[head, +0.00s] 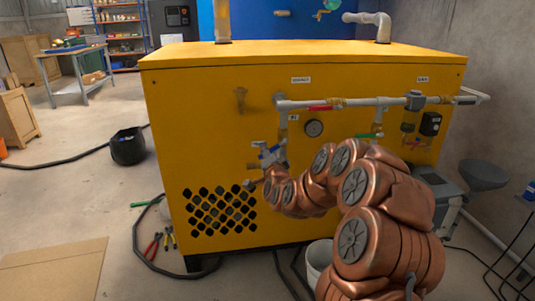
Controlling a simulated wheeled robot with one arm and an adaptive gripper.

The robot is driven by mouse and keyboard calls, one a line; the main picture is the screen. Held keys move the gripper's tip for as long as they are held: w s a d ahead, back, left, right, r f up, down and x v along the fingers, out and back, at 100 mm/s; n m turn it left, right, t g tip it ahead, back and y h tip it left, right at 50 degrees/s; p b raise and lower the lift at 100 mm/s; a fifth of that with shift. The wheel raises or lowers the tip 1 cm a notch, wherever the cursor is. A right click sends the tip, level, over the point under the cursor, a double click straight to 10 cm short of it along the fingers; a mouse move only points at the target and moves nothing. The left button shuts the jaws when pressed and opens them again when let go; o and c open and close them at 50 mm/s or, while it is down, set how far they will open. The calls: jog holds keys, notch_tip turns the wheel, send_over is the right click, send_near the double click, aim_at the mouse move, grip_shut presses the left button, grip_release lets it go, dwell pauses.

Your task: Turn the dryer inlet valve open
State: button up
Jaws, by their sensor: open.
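A yellow cabinet (225,140) stands in the middle of the head view with grey pipework and valves on its front. A red lever (320,108) lies level along the upper pipe. A green lever (367,135) sits lower right on a branch. The small labels are too blurred to read, so I cannot tell which valve is the dryer inlet. My gripper (262,165) is open at the cabinet's front, below the left pipe branch. It is by a small blue and metallic part (270,153); I cannot tell whether they touch. My arm hides part of the lower front.
A white bucket (318,258) stands by my arm. Tools (160,240) and a dark hose (140,245) lie on the floor left. A black bin (128,147) stands farther left.

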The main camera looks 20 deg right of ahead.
jog(key=v, duration=0.6)
jog(key=shift+s, duration=0.2)
jog(key=shift+a, duration=0.1)
dwell(2.0)
